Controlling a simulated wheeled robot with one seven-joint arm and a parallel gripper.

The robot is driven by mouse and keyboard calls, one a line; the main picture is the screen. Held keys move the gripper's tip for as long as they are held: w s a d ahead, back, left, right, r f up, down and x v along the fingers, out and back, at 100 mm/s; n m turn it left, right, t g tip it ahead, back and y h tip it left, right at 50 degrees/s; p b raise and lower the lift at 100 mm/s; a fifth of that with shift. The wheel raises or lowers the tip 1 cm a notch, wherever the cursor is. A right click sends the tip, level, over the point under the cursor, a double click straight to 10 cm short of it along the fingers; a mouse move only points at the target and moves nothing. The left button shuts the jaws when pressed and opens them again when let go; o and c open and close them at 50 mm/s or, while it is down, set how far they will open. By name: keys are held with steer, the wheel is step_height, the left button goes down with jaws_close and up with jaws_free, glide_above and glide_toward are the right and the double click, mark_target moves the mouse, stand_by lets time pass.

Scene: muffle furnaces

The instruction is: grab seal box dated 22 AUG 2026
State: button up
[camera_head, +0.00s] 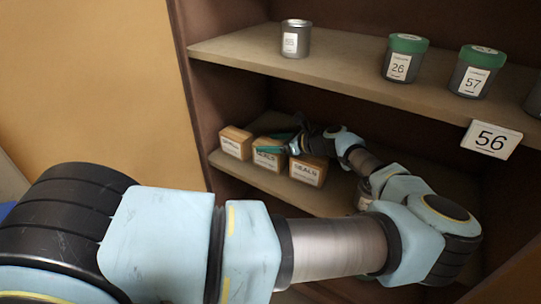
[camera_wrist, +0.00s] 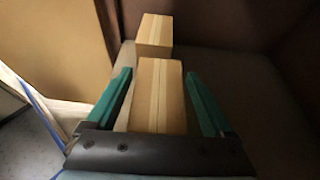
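Three light wooden boxes with white labels stand in a row on the lower shelf in the head view: a left box (camera_head: 235,143), a middle box (camera_head: 266,160) and a right box (camera_head: 308,172). The labels seem to read SEALS; the dates are too small to read. My gripper (camera_head: 274,146) has green fingers and reaches in from the right, over the middle box. In the wrist view my gripper (camera_wrist: 158,73) is open, with one box (camera_wrist: 160,95) between its fingers and gaps at both sides. Another box (camera_wrist: 154,34) lies just beyond it.
The upper shelf (camera_head: 345,62) hangs above my forearm. It holds a grey tin (camera_head: 295,40) and green-lidded jars marked 26 (camera_head: 402,60) and 57 (camera_head: 476,73). A tag reading 56 (camera_head: 491,139) is on its edge. A container (camera_head: 366,195) is partly hidden behind my arm.

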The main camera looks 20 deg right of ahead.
jaws_close()
stand_by(0.5)
